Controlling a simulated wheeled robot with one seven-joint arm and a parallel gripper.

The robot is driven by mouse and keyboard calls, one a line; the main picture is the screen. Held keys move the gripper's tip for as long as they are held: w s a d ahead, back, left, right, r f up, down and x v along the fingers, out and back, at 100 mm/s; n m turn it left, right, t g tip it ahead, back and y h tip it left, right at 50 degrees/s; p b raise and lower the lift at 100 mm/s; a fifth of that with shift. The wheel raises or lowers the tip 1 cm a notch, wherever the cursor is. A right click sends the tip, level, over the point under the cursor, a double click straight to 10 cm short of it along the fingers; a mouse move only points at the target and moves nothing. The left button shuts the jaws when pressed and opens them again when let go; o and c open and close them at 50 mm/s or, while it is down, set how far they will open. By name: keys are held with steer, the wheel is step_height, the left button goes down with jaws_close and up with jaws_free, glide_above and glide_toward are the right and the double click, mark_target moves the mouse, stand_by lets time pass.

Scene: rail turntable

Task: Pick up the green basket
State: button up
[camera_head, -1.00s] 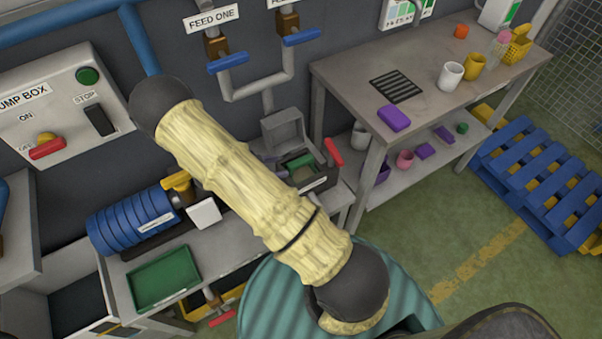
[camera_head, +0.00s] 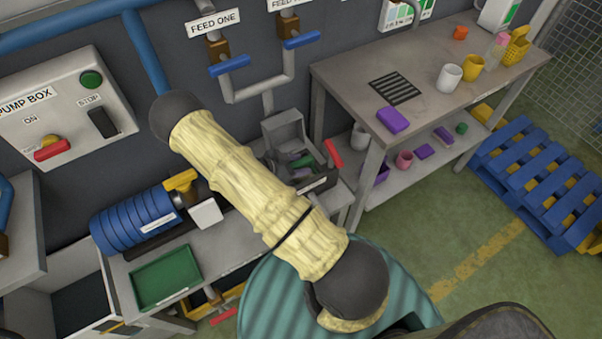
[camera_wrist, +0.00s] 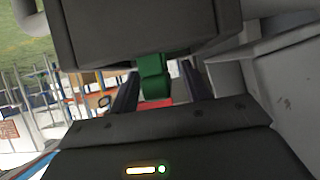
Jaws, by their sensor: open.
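In the wrist view a green piece (camera_wrist: 152,78) shows between the two dark fingers of my gripper (camera_wrist: 163,84), which stand apart. Its upper part is cut off by a dark grey block, so I cannot tell whether it is the basket or whether the fingers touch it. A shallow green tray-like container (camera_head: 165,278) lies on the low bench at the lower left. A small green item (camera_head: 302,161) lies in an open grey box (camera_head: 284,130) behind my arm.
Blue rings (camera_head: 135,222) on a shaft stand on the bench behind the green container. A grey table (camera_head: 345,80) with cups and a purple block is at the right. A blue pallet (camera_head: 535,175) lies on the floor. Pipes with blue-handled valves (camera_head: 229,65) line the wall.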

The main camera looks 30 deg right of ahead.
steer(key=shift+d+f, duration=0.25)
steer(key=shift+d, duration=0.25)
jaws_close()
